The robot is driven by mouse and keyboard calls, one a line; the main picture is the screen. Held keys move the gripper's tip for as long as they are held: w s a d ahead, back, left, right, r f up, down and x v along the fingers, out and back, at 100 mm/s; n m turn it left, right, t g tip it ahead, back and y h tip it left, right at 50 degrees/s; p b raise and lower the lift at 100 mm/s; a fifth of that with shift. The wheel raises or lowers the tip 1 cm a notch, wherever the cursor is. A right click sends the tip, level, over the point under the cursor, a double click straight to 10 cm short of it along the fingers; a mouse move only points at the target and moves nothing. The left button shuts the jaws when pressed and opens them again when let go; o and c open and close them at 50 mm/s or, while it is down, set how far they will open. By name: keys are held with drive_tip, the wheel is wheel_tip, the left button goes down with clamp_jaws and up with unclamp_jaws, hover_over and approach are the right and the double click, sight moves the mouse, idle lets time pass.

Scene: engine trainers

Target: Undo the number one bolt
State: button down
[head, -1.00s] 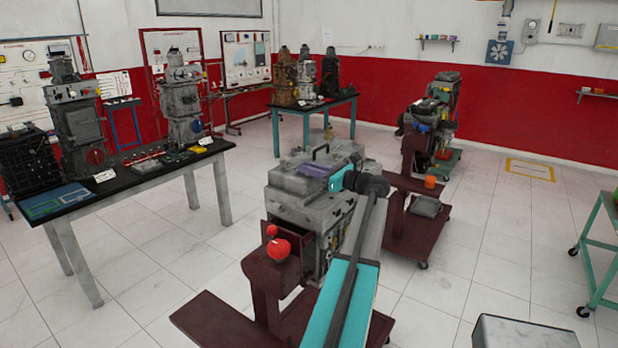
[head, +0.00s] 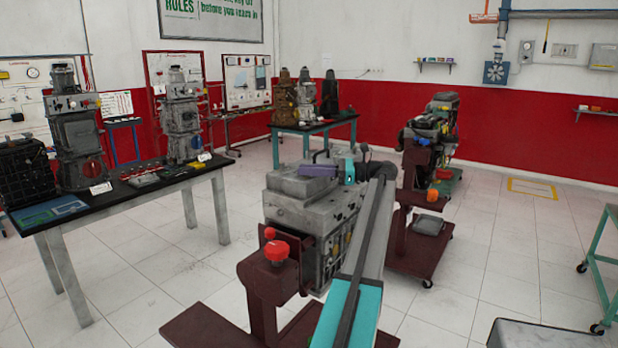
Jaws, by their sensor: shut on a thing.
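A grey engine trainer (head: 296,210) stands on a dark red stand (head: 264,300), close in front of me at the middle. My teal and grey arm reaches over its right side. My teal wrist (head: 350,170) is at the engine's top, and a purple part sits just left of it. My gripper (head: 318,171) seems to be at this purple part, low over the engine's top cover. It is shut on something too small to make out. I cannot pick out the number one bolt. My arm hides part of the engine's right side.
A red knob (head: 276,251) sticks up at the stand's front. A black-topped table (head: 150,190) with engine parts stands at the left. Another engine on a dark red trolley (head: 418,262) stands behind right. A green-framed table (head: 598,262) is at the right edge. Tiled floor between is open.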

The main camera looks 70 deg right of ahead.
drive_tip(key=shift+d+r+n+y+p, duration=0.1)
drive_tip(key=shift+r+n+y+p, duration=0.1)
drive_tip(key=shift+n+y+p, duration=0.45)
drive_tip(key=shift+f+g+y+p, duration=0.15)
drive_tip(key=shift+g+y+p, duration=0.25)
drive_tip(key=shift+y+p, duration=0.15)
drive_tip(key=c, duration=1.7)
unclamp_jaws()
drive_tip(key=shift+s+p, duration=0.1)
drive_tip(key=shift+p, duration=0.35)
